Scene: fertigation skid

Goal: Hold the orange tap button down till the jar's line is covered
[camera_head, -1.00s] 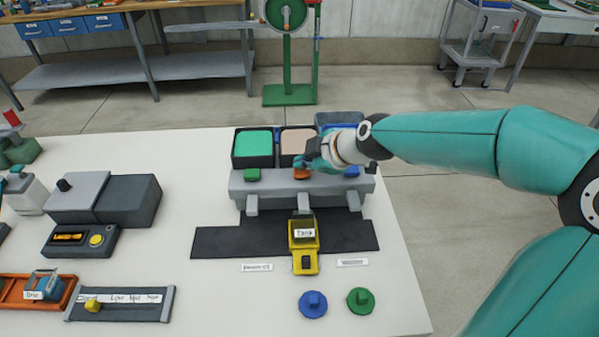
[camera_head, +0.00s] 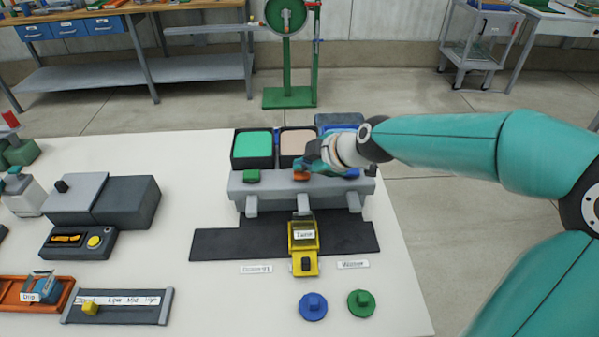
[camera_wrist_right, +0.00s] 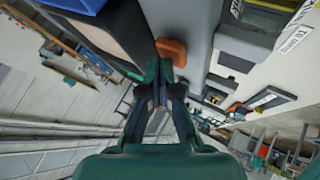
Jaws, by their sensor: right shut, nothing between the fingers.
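The orange tap button (camera_head: 301,175) is the middle one on the grey tap bar (camera_head: 270,188). My right gripper (camera_head: 304,168) is shut and empty, with its fingertips at the orange button. In the right wrist view the fingertips (camera_wrist_right: 160,72) are close to the orange button (camera_wrist_right: 172,50); I cannot tell if they press it. The yellow jar (camera_head: 303,236), labelled "Tank", stands below the middle spout on the dark mat (camera_head: 220,243). Its line and liquid level are too small to make out. My left gripper is not in view.
A green button (camera_head: 252,176) and a partly hidden blue button (camera_head: 352,173) flank the orange one. Blue (camera_head: 313,306) and green (camera_head: 361,303) knobbed discs lie in front. A slider panel (camera_head: 118,307) and grey machine (camera_head: 100,198) are at left.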

